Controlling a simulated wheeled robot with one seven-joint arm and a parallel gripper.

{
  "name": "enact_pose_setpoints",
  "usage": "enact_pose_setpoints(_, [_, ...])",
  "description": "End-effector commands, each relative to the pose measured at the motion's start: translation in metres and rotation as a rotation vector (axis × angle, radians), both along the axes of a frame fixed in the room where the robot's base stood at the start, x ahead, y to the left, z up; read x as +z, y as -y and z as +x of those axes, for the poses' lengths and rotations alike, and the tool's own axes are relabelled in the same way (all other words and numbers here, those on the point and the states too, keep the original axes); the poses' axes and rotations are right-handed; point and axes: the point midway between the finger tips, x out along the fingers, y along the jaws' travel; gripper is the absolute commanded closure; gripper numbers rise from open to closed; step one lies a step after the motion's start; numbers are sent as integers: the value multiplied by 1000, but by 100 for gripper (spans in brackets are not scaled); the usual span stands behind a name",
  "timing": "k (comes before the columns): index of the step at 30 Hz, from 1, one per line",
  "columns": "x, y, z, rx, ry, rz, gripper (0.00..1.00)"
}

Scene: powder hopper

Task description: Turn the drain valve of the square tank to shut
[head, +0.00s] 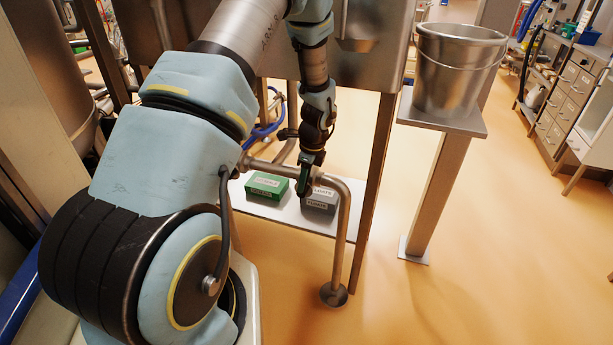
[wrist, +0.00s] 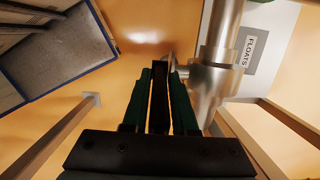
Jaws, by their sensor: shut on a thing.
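The square tank (head: 372,58) is a steel vessel on legs at the top of the head view. Its drain pipe (head: 343,215) runs out below it, bends and drops to a round floor fitting. My gripper (head: 304,187) is at the horizontal stretch of this pipe and hides most of the valve in the head view. In the wrist view, the green fingers of my gripper (wrist: 159,100) close on a dark, narrow valve handle (wrist: 159,82). The steel valve body and pipe (wrist: 211,80) lie just right of the fingers. I cannot tell the handle's angle to the pipe.
A green box (head: 267,185) and a grey box (head: 320,201) sit on a low shelf (head: 290,216) behind the pipe. A steel bucket (head: 458,75) stands on a pedestal at right. A tank leg (head: 377,170) is close right of my gripper.

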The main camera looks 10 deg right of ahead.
Motion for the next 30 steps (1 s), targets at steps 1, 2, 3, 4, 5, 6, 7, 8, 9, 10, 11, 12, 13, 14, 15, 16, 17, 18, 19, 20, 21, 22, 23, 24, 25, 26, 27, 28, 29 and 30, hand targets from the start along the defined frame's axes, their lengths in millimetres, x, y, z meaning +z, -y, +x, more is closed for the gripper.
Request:
enact_pose_setpoints(1, [5, -3, 3, 7, -13, -33, 100])
enact_pose_setpoints(2, [4, -3, 3, 7, -22, -49, 100])
enact_pose_setpoints(3, [4, -4, 4, 6, -35, -71, 100])
enact_pose_setpoints(4, [4, -5, 4, 8, -43, -87, 100])
enact_pose_setpoints(5, [4, -6, 4, 7, -51, -102, 100])
enact_pose_setpoints(6, [4, -6, 5, 7, -61, -123, 100])
enact_pose_setpoints(7, [3, -7, 6, 7, -68, -136, 100])
enact_pose_setpoints(8, [3, -7, 6, 7, -75, -149, 100])
enact_pose_setpoints(9, [3, -8, 6, 5, -85, -166, 100])
enact_pose_setpoints(10, [2, -9, 6, 6, -90, -176, 100])
enact_pose_setpoints(11, [2, -9, 6, 5, -96, -187, 100])
enact_pose_setpoints(12, [2, -10, 7, 5, -103, -199, 100])
enact_pose_setpoints(13, [2, -10, 7, 4, -108, -209, 100])
enact_pose_setpoints(14, [1, -10, 7, 5, -113, -216, 100])
enact_pose_setpoints(15, [1, -11, 7, 3, -119, -226, 100])
enact_pose_setpoints(16, [1, -11, 8, 3, -122, -232, 100])
enact_pose_setpoints(17, [1, -12, 8, 4, -125, -236, 100])
enact_pose_setpoints(18, [0, -12, 8, 4, -128, -242, 100])
enact_pose_setpoints(19, [0, -13, 9, 3, -130, -247, 100])
enact_pose_setpoints(20, [0, -13, 9, 3, -132, -251, 100])
enact_pose_setpoints(21, [0, -14, 9, 3, -134, -254, 100])
enact_pose_setpoints(22, [-1, -14, 9, 3, -135, -255, 100])
enact_pose_setpoints(23, [-1, -14, 9, 3, -136, -256, 100])
enact_pose_setpoints(24, [-1, -15, 10, 3, -137, -258, 100])
enact_pose_setpoints(25, [-1, -15, 10, 3, -137, -258, 100])
enact_pose_setpoints(26, [-1, -16, 10, 4, -137, -258, 100])
enact_pose_setpoints(27, [-1, -16, 10, 4, -137, -258, 100])
enact_pose_setpoints(28, [-1, -16, 10, 4, -137, -258, 100])
enact_pose_setpoints(29, [-1, -17, 10, 4, -137, -258, 100])
enact_pose_setpoints(30, [-1, -17, 11, 5, -136, -258, 100])
